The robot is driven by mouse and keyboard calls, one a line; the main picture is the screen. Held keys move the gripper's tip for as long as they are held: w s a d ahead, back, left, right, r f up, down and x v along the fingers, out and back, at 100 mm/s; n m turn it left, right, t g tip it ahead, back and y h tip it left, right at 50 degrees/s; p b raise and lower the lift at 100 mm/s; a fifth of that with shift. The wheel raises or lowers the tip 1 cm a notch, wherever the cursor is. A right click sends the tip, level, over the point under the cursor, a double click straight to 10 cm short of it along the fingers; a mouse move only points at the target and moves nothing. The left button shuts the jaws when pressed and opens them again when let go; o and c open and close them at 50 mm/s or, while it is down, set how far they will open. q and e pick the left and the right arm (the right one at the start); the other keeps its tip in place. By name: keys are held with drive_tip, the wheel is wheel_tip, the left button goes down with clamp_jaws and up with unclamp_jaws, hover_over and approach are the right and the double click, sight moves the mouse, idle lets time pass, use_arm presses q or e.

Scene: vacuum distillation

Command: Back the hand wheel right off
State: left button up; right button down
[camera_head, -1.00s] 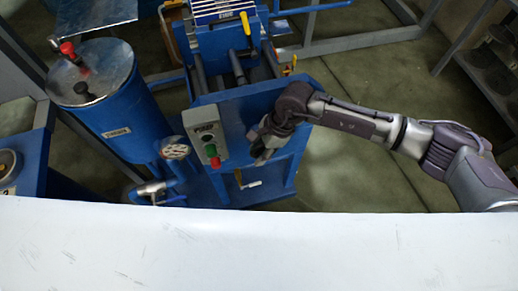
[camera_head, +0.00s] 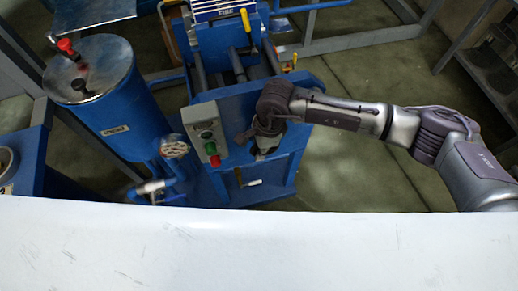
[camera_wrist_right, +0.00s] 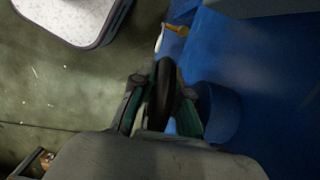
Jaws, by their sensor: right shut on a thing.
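The hand wheel (camera_wrist_right: 163,90) shows in the right wrist view as a dark, rounded rim seen edge-on, beside a blue cylindrical part of the machine. My right gripper (camera_wrist_right: 160,100) has one finger on each side of this rim and is shut on it. In the head view my right gripper (camera_head: 259,141) is at the front of the blue machine frame (camera_head: 304,82), just right of the control box. The gripper and wrist hide the wheel there. My left gripper is not in view.
A grey control box (camera_head: 204,132) with a green and a red button stands close left of my right gripper. Further left are a pressure gauge (camera_head: 175,145) and a blue tank (camera_head: 112,105). A white surface (camera_head: 250,250) fills the foreground. Open floor (camera_head: 345,175) lies to the right.

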drive_tip(key=c, duration=1.2)
unclamp_jaws()
drive_tip(key=shift+o, duration=0.2)
drive_tip(key=shift+r, duration=0.25)
drive_tip(key=r, duration=0.3)
drive_tip(key=d+r, duration=0.1)
drive_tip(key=r, duration=0.3)
drive_tip(key=d+r, duration=0.1)
drive_tip(key=r, duration=0.3)
drive_tip(key=shift+w+r, duration=0.2)
drive_tip(key=shift+w, duration=0.15)
drive_tip(key=shift+s, duration=0.1)
